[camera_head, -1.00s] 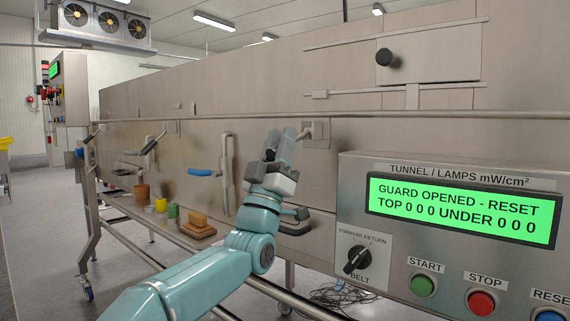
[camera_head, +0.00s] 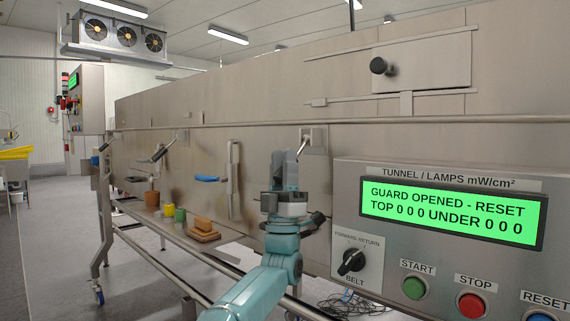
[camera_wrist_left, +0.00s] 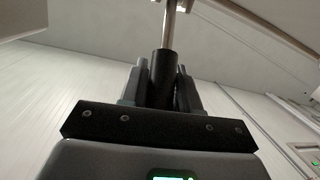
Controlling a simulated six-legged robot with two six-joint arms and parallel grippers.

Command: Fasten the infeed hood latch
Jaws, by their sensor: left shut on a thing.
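My left gripper (camera_head: 284,158) is in front of the steel tunnel wall, left of the control panel. It is shut on the black grip of a latch lever (camera_wrist_left: 163,80). In the left wrist view the grip sits between both fingers and a bare metal rod (camera_wrist_left: 171,28) runs on from its end. In the head view the lever's thin arm (camera_head: 302,148) slants from a small wall bracket (camera_head: 316,138) down toward my fingers; its grip is hidden there by the gripper. My right gripper is not in view.
The control panel (camera_head: 347,215) stands close on the right; its green display (camera_head: 452,212) reads "GUARD OPENED - RESET". A blue-handled lever (camera_head: 207,179) is on the wall to the left. A shelf below holds brown blocks (camera_head: 203,231) and small pots. Cables lie on the floor.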

